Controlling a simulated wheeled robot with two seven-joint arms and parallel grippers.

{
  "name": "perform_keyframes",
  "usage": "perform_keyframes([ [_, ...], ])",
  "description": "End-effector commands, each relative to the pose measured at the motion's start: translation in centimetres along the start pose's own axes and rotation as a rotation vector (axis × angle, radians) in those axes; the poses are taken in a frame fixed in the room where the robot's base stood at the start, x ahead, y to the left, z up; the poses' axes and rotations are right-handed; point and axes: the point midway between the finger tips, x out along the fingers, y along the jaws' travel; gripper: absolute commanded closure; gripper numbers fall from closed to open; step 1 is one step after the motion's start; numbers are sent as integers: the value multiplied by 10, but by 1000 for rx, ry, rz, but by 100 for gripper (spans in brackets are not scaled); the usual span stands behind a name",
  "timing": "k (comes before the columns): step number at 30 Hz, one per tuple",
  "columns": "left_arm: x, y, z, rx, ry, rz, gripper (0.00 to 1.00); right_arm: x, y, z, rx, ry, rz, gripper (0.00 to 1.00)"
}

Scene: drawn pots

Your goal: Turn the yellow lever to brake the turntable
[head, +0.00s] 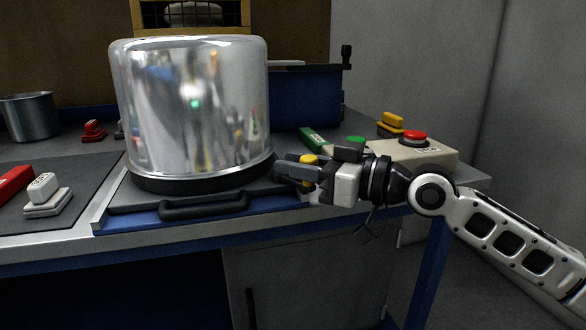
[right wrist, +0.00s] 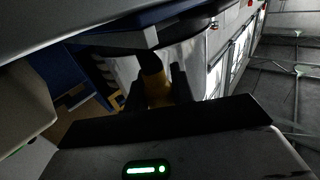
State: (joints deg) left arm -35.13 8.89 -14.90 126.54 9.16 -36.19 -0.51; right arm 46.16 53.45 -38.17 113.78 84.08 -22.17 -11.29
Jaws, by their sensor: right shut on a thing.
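The yellow lever (head: 309,159) sits at the right side of the turntable, just right of the big shiny pot. My right gripper (head: 291,170) is shut on the lever, and its dark fingers hide most of it in the head view. In the right wrist view, the yellow lever (right wrist: 157,86) stands between the two dark fingers (right wrist: 156,92). The turntable (head: 150,181) is a dark round base under the upturned silver pot (head: 190,115). My left gripper is not in view.
A control box with a red button (head: 413,136) and a green button stands right behind my right gripper. A green-handled thing (head: 314,139) and a yellow stamp-like block (head: 391,122) lie behind. A black handle (head: 204,205) runs along the front edge. A small pot (head: 30,116) stands far left.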

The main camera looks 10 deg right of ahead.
Motion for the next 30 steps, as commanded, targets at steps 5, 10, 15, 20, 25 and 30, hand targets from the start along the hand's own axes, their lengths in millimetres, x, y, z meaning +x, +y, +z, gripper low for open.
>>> perform_keyframes([
  [5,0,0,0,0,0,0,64,1,-1,0,4,-1,-4,100],
  [10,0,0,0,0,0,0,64,1,-1,0,3,-1,-3,54],
  [15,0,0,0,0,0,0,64,1,-1,0,2,-1,-2,54],
  [20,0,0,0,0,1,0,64,0,0,0,2,-1,-1,54],
  [25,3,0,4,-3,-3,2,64,-13,1,2,1,-2,1,54],
  [30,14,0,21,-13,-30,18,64,-48,1,7,2,-6,3,54],
])
